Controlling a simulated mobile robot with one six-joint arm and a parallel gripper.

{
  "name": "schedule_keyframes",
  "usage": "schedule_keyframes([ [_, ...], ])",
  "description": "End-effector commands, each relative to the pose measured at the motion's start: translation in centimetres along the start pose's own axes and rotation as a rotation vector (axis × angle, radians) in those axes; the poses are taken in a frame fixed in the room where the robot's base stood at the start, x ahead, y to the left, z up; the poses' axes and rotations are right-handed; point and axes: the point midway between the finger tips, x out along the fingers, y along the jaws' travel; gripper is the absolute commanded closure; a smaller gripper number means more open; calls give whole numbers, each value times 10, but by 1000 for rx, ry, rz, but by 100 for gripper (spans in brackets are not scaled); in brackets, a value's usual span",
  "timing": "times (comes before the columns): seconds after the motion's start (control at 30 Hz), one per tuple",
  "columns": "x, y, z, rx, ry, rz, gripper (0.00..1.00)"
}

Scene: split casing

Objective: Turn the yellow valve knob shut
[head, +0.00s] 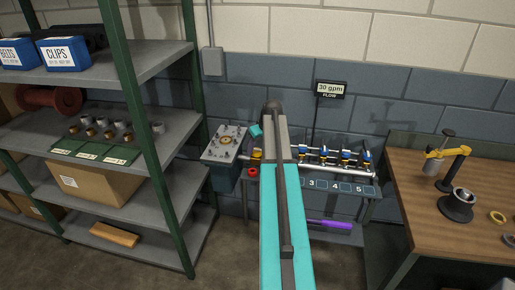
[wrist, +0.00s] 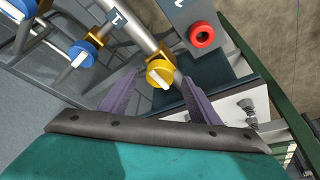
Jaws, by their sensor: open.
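The yellow valve knob (wrist: 158,71) sits on a grey pipe in the wrist view, with a pale bar across its face. In the head view a bit of the yellow knob (head: 256,155) shows at the left end of the pipe rack, beside my arm. My gripper (wrist: 160,78) is open, with one purple finger on each side of the knob. I cannot tell whether the fingers touch it. In the head view my arm hides most of the gripper.
Several blue knobs (head: 345,158) line the rack to the right. A red ring-shaped part (wrist: 202,34) is close to the yellow knob. Shelving (head: 150,60) stands left, a wooden bench (head: 420,215) right.

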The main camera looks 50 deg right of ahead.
Motion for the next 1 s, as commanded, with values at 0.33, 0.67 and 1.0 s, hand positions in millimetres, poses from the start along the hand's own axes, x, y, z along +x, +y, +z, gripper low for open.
schedule_keyframes([
  [0.33, 18, 0, 0, 0, 1, 0, 43],
  [0.67, 19, 1, 0, 1, 1, 1, 48],
  [1.0, 18, 0, 2, 4, 1, 1, 84],
])
